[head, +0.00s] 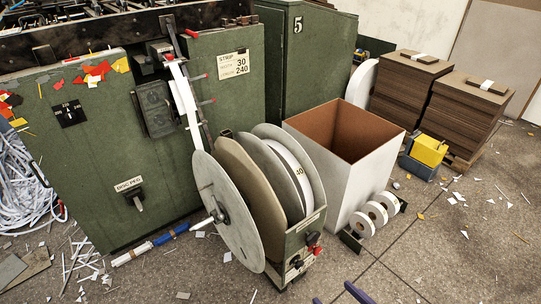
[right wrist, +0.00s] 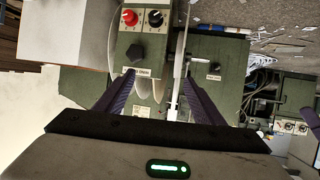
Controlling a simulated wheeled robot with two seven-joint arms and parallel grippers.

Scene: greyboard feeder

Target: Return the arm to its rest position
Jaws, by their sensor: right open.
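My right gripper (head: 338,296) shows only as two purple fingertips at the bottom edge of the head view. In the right wrist view its two dark purple fingers (right wrist: 159,76) stand wide apart with nothing held between them. Beyond them in that view is the green reel feeder (right wrist: 178,48), with a red knob and dark knobs. The gap to it is hard to judge. The feeder's large grey discs (head: 225,212) stand upright in the head view, apart from the fingertips.
A green machine (head: 90,170) fills the left. A white open-topped box (head: 325,165) stands right of the discs, with small white rolls (head: 375,215) before it. Stacked brown board (head: 465,112) and a yellow-grey unit (head: 428,152) stand farther right. Scraps litter the otherwise open floor (head: 460,245).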

